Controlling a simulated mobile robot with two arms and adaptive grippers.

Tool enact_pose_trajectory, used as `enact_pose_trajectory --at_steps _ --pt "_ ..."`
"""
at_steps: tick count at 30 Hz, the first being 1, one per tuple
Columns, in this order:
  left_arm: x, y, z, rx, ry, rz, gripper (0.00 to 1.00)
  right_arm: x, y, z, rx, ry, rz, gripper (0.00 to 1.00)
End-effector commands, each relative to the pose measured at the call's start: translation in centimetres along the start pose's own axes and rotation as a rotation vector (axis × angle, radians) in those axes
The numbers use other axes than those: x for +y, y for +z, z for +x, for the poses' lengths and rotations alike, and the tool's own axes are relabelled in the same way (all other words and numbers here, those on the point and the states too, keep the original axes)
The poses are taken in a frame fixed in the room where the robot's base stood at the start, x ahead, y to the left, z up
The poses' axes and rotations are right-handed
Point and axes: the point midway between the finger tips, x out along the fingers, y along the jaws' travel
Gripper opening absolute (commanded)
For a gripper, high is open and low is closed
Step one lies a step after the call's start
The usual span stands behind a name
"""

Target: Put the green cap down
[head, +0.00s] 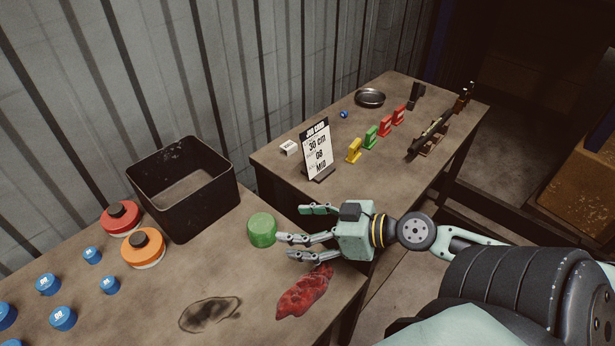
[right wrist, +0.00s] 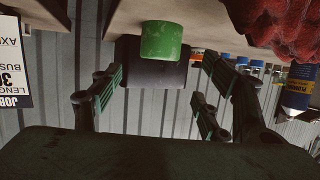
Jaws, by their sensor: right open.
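The green cap (head: 262,230) stands on the near table (head: 235,270), close to the dark bin's right corner. It also shows in the right wrist view (right wrist: 161,40), where the picture is upside down and the cap rests on the table surface. My right gripper (head: 293,232) is just right of the cap, with its fingers spread and pointing at it. In the right wrist view the open fingers (right wrist: 160,80) hold nothing, and the cap is beyond their tips with a gap showing. My left gripper is not in view.
A dark open bin (head: 222,203) stands behind the cap. Red (head: 120,220) and orange (head: 145,250) round containers and several blue caps lie left. A red rag (head: 304,293) lies below my right gripper. The far table (head: 290,170) holds a job card (head: 318,152) and coloured blocks.

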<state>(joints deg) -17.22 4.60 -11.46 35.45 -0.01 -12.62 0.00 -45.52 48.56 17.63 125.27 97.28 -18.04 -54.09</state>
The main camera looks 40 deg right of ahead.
Motion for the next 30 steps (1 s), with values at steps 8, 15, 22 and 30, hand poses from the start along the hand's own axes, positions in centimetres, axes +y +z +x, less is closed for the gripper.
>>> enact_pose_trajectory --at_steps 8,15,22,30 --pt "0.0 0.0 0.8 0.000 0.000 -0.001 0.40 0.0 0.0 -1.5 0.000 -0.001 -0.003 0.69" --pt "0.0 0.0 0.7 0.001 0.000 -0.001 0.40 0.0 -0.1 -1.6 0.000 0.000 -0.004 0.69" --pt "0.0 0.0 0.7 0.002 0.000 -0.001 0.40 0.0 -0.1 -1.6 0.000 0.000 -0.004 0.69" --pt "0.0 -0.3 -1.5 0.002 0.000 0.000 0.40 0.0 -2.2 -2.3 0.001 0.000 -0.004 0.69"
